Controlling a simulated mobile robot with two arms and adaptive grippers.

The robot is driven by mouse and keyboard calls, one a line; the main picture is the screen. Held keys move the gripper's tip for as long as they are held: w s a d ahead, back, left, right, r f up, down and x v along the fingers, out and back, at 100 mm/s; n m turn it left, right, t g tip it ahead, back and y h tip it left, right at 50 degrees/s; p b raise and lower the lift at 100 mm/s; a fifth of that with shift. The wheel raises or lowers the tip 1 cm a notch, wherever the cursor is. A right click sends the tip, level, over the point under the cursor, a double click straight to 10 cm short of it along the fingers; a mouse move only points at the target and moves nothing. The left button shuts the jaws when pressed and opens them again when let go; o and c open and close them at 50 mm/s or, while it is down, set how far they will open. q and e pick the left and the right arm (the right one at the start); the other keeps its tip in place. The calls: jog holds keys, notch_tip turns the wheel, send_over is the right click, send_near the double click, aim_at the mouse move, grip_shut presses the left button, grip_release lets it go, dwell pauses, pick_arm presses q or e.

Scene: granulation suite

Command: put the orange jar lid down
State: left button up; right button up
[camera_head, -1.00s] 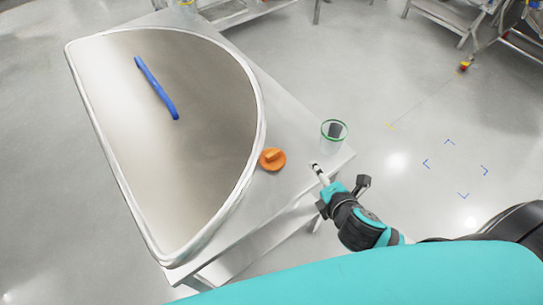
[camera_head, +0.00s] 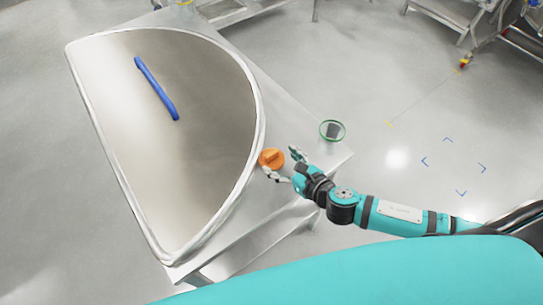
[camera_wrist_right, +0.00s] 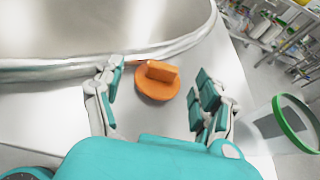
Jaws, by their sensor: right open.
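The orange jar lid (camera_head: 271,158) is a round disc with a raised bar grip. It lies on the steel table (camera_head: 285,110), close beside the rim of the large half-round pan. My right gripper (camera_head: 283,164) is open at the lid, its fingers apart. In the right wrist view the lid (camera_wrist_right: 158,80) sits ahead of and between the open fingers of the gripper (camera_wrist_right: 155,92), with a gap to each side. My left gripper is not in view.
A clear jar with a green rim (camera_head: 332,130) and something dark inside stands near the table's right corner; it also shows in the right wrist view (camera_wrist_right: 290,125). The half-round steel cover (camera_head: 190,90) with a blue handle (camera_head: 156,88) fills the table's left side.

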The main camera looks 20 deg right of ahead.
aim_at(272, 154)
jog(key=shift+d+f+x, duration=0.1)
jog(key=shift+d+x, duration=0.05)
jog(key=shift+x, duration=1)
jog(key=shift+d+f+x, duration=0.1)
jog(key=shift+x, duration=1.05)
jog(key=shift+d+f+x, duration=0.1)
jog(key=shift+d+x, duration=0.05)
jog(key=shift+x, duration=1)
jog(key=c, duration=1.2)
